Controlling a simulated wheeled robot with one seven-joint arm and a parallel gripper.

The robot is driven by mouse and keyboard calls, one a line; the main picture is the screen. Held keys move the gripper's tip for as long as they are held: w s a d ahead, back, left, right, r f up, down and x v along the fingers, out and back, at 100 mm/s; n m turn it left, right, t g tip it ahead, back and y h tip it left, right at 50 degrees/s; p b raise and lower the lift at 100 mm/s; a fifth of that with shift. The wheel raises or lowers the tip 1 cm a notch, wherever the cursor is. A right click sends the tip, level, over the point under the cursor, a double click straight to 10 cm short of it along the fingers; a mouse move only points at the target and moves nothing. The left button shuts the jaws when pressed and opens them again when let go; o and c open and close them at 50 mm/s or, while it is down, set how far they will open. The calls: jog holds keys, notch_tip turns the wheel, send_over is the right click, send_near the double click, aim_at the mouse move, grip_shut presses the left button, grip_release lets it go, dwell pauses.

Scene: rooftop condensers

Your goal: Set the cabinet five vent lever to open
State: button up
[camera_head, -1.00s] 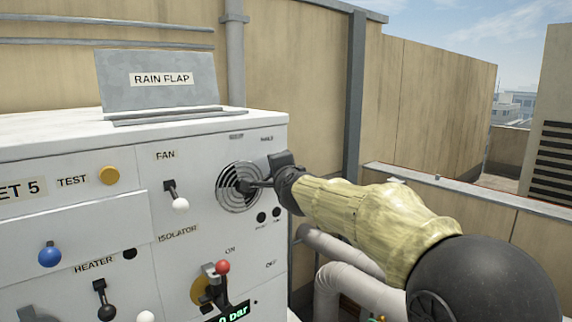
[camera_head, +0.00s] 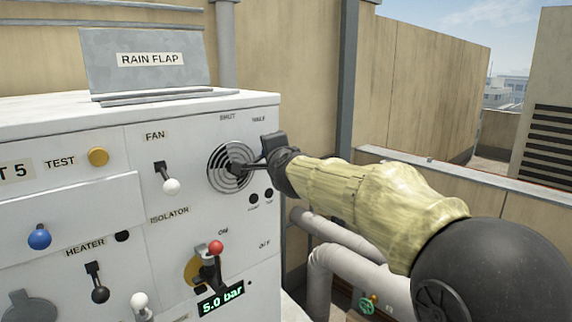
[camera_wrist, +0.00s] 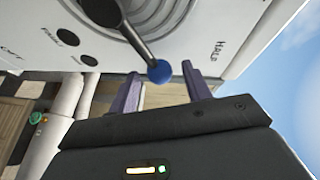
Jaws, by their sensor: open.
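The vent (camera_head: 228,172) is a round, slatted disc on the white cabinet front, with SHUT and HALF lettered above it. Its lever has a dark shaft (camera_wrist: 135,38) ending in a blue ball (camera_wrist: 160,71), clear in the wrist view. The lever points to the right, below the HALF mark in the head view. My gripper (camera_wrist: 163,88) is open, with its two purple-grey fingers on either side of the ball. In the head view my gripper hides the ball.
The cabinet also carries a fan switch (camera_head: 168,178), a red-knobbed isolator lever (camera_head: 213,255), a yellow test button (camera_head: 98,157), a blue knob (camera_head: 39,237) and a heater lever (camera_head: 97,283). A rain flap (camera_head: 147,60) stands on top. Grey pipes (camera_head: 345,262) run to the right.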

jog(key=v, duration=1.6)
jog(key=shift+a, duration=0.3)
jog(key=shift+f, duration=0.1)
jog(key=d+f+n+g+h+b, duration=0.1)
jog(key=d+f+n+g, duration=0.25)
jog(key=f, duration=0.85)
jog(key=d+f+n+g+h+b, duration=0.15)
jog(key=d+f, duration=0.35)
jog(key=f, duration=0.7)
jog(key=s+d+f+n+g+h, duration=0.1)
jog(key=s+d+f+n+g, duration=0.2)
jog(key=f, duration=0.7)
jog(key=s+d+f+n+g+h+b, duration=0.1)
jog(key=s+d+f+n+g+h, duration=0.1)
jog(key=s+d+f+g, duration=0.3)
jog(key=s+d+f+n, duration=0.1)
jog(key=s+f, duration=0.2)
jog(key=f, duration=0.2)
jog(key=shift+s+d+n, duration=0.3)
jog(key=shift+d+n, duration=0.1)
